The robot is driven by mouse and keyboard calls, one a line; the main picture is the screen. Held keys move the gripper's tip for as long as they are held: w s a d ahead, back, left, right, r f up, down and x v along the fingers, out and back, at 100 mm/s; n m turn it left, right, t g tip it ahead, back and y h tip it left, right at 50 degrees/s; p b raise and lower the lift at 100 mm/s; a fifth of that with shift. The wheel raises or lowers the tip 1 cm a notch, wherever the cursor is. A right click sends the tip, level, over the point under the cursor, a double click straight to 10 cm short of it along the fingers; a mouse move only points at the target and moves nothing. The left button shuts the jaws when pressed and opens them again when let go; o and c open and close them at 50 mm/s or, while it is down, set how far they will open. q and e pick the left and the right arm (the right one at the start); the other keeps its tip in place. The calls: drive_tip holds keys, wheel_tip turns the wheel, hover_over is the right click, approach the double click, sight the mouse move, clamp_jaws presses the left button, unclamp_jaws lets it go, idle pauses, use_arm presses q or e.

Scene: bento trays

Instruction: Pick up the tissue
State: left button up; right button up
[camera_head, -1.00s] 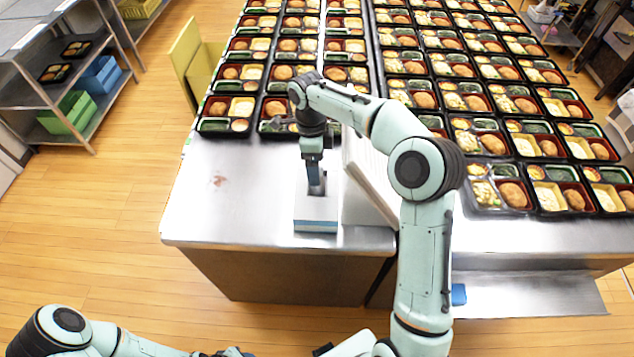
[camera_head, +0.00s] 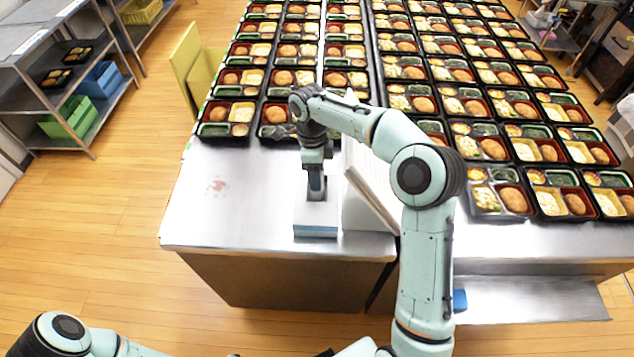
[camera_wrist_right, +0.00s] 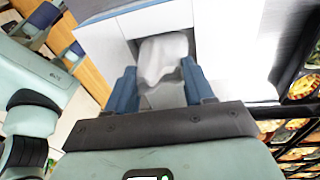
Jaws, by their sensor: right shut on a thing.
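The white tissue (camera_wrist_right: 163,57) sticks up from the opening of its box (camera_wrist_right: 112,46) in the right wrist view, between the two blue fingers of my right gripper (camera_wrist_right: 160,85). In the head view the tissue box (camera_head: 316,231), pale on top with a blue band low on its front, stands near the table's front edge. My right gripper (camera_head: 316,190) points down at the box top and is shut on the tissue. The tissue is hidden by the gripper in the head view. My left gripper is out of view; only part of the left arm shows at the bottom left.
A white block-like object (camera_head: 362,210) stands right beside the tissue box. Rows of filled bento trays (camera_head: 228,120) cover the table behind and to the right. A reddish stain (camera_head: 217,186) marks the bare metal table (camera_head: 240,215) left of the box.

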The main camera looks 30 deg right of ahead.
wheel_tip(320, 180, up, 18)
drive_tip(key=p, duration=0.3)
drive_tip(key=shift+w+f, duration=0.1)
drive_tip(key=shift+f, duration=0.1)
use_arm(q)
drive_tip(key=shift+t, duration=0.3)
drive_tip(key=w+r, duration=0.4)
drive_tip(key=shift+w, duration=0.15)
use_arm(e)
wheel_tip(320, 180, up, 2)
drive_tip(key=shift+r, duration=0.2)
drive_tip(key=o, duration=0.3)
drive_tip(key=shift+c, duration=0.2)
